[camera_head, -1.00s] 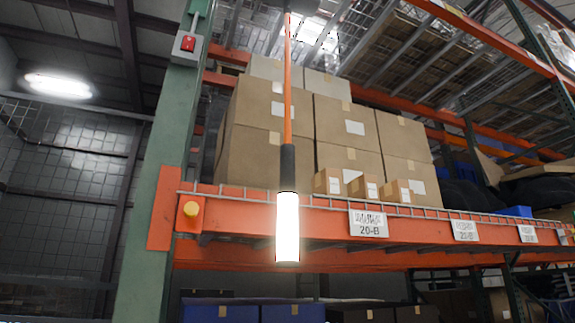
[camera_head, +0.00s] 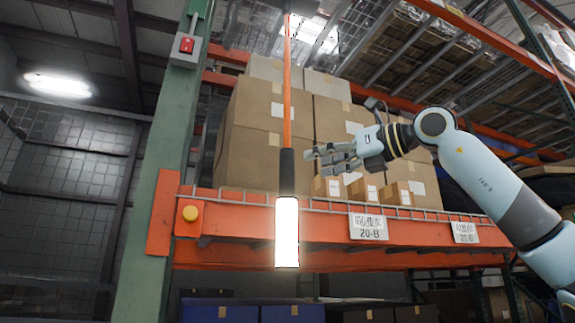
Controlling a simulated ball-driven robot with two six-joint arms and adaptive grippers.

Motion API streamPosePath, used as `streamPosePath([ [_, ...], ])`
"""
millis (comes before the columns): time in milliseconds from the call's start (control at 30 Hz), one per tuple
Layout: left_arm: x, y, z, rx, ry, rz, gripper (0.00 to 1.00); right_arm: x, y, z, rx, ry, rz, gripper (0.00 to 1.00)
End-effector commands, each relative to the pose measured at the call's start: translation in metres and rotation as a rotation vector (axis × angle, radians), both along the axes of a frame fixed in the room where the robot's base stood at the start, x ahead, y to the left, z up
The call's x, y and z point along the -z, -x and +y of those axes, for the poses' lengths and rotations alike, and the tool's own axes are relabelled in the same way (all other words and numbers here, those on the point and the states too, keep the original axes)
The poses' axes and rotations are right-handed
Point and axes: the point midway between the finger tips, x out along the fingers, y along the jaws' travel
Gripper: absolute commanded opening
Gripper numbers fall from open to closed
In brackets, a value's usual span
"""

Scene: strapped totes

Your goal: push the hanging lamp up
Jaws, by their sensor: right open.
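The hanging lamp (camera_head: 287,232) is a lit white tube with a dark grip above it. It hangs upright on an orange cord (camera_head: 287,90) in front of the shelf beam. My right gripper (camera_head: 312,157) comes in from the right and points left, open and empty. In the picture its fingertips are just right of the lamp's dark grip, with a small gap between them. How far apart they are in depth I cannot tell. My left gripper is not in view.
An orange shelf beam (camera_head: 330,258) carries stacked cardboard boxes (camera_head: 255,110) behind the lamp.

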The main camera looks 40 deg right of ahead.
Motion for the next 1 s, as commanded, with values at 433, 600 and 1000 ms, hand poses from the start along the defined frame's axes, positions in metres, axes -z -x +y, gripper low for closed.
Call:
streamPosePath([
  [433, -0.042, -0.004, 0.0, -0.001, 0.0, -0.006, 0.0, -0.003, -0.07, 0.028, -0.006, -0.006, -0.001, 0.55],
  [600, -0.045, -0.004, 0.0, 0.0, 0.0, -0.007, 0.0, -0.001, -0.081, 0.032, -0.005, -0.003, 0.0, 0.55],
  [1000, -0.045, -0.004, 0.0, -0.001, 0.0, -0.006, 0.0, 0.0, -0.083, 0.032, -0.004, -0.002, 0.0, 0.41],
])
